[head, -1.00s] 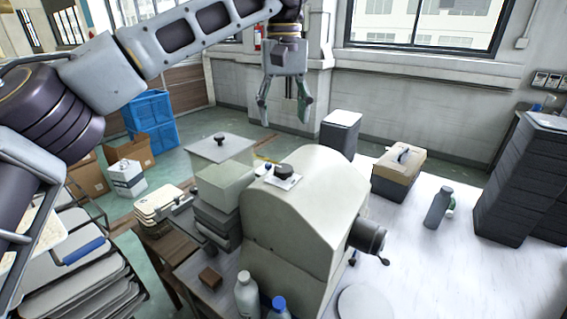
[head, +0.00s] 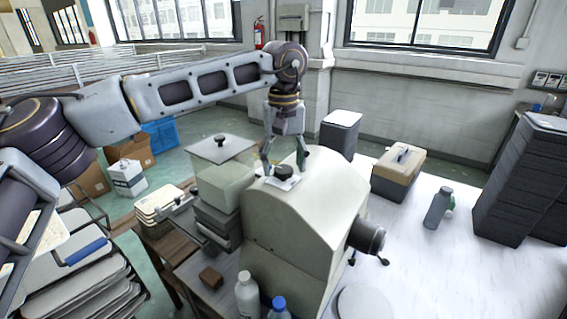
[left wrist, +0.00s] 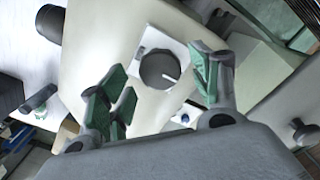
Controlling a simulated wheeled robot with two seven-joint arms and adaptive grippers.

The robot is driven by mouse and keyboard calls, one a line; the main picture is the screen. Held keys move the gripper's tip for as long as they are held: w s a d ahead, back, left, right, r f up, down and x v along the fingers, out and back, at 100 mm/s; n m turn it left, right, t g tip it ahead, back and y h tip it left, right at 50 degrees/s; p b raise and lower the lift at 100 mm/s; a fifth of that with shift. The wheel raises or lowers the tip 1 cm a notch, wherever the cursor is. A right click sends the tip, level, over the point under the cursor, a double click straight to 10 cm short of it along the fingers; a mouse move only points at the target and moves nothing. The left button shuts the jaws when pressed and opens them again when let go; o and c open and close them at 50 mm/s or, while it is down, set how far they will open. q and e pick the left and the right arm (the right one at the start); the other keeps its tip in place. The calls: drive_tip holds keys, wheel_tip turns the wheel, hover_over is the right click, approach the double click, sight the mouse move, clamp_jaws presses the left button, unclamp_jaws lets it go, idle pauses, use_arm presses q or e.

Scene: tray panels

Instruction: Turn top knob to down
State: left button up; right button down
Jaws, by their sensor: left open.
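The top knob (head: 284,171) is a dark round knob on a small white plate (head: 270,180) on top of the cream domed machine (head: 290,220). In the left wrist view the knob (left wrist: 158,70) shows a pale pointer line on its face. My left gripper (head: 284,168) is open and points down just above the knob. In the left wrist view its green-padded fingers (left wrist: 165,85) stand apart on either side of the knob, which lies a little beyond the fingertips. Nothing is between the pads. My right gripper is not in view.
A dark side knob with a lever (head: 368,237) sticks out from the machine's right side. Bottles (head: 246,295) stand in front. A grey-green box (head: 226,183) is left of the machine, and a tan case (head: 399,170) lies on the white table behind.

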use_arm(q)
drive_tip(key=shift+f, duration=0.45)
drive_tip(key=c, duration=1.1)
drive_tip(key=shift+o, duration=0.2)
